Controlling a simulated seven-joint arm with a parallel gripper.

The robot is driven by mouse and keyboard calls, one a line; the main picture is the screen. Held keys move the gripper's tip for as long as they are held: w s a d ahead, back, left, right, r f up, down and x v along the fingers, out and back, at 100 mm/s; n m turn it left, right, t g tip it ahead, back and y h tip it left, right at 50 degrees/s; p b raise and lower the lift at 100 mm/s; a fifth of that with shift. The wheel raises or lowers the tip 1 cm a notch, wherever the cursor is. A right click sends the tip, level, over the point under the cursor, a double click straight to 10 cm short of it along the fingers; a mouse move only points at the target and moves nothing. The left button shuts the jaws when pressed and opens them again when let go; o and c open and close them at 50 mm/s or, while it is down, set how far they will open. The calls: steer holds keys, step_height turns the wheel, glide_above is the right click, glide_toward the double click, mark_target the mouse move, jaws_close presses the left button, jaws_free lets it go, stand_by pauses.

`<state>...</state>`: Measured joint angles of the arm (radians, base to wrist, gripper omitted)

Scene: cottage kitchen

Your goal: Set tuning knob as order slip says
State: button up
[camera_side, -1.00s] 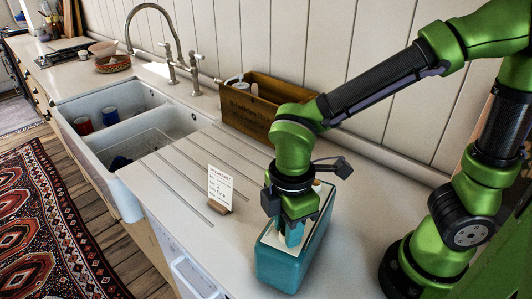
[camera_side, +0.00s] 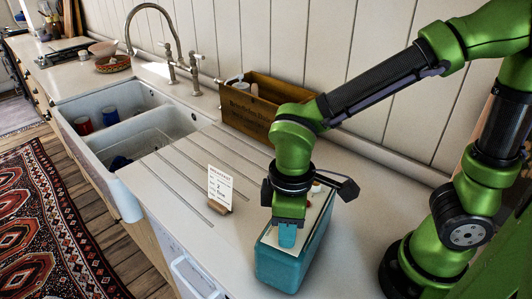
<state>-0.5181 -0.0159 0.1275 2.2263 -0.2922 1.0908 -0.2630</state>
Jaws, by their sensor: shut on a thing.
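A teal box-shaped radio (camera_side: 284,268) stands on the white counter with its pale top face up. My gripper (camera_side: 287,238) points down at this top and is shut on the tuning knob, which is mostly hidden by the gripper. Small knobs or parts (camera_side: 316,187) show at the far end of the top. The order slip (camera_side: 220,187) stands upright in a small wooden holder to the left of the radio. A "2" can be made out on it; the smaller print is too small to read surely.
A wooden crate (camera_side: 252,112) with items in it stands against the wall behind my gripper. A white double sink (camera_side: 125,135) with cups in it lies to the left. The grooved counter (camera_side: 170,172) between sink and slip is clear.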

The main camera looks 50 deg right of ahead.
stand_by(0.3)
steer(key=o, duration=1.1)
step_height(320, 180, up, 17)
steer(key=shift+f, duration=0.1)
steer(key=d+f+m+t, duration=0.2)
steer(key=d+m, duration=0.1)
steer(key=d, duration=0.1)
steer(key=d+f+m+t+y, duration=0.1)
steer(key=d+m+t, duration=0.1)
steer(key=d+m, duration=0.2)
steer(key=d+f+m+t+y, duration=0.1)
steer(key=d+f+m+t, duration=0.1)
steer(key=d, duration=0.4)
steer(key=shift+w+d+f+m+t, duration=0.1)
steer(key=shift+w+f+m+t, duration=0.15)
steer(key=shift+m, duration=0.3)
steer(key=shift+w+f+m+t, duration=0.1)
steer(key=shift+m+t, duration=0.25)
steer(key=shift+m, duration=0.2)
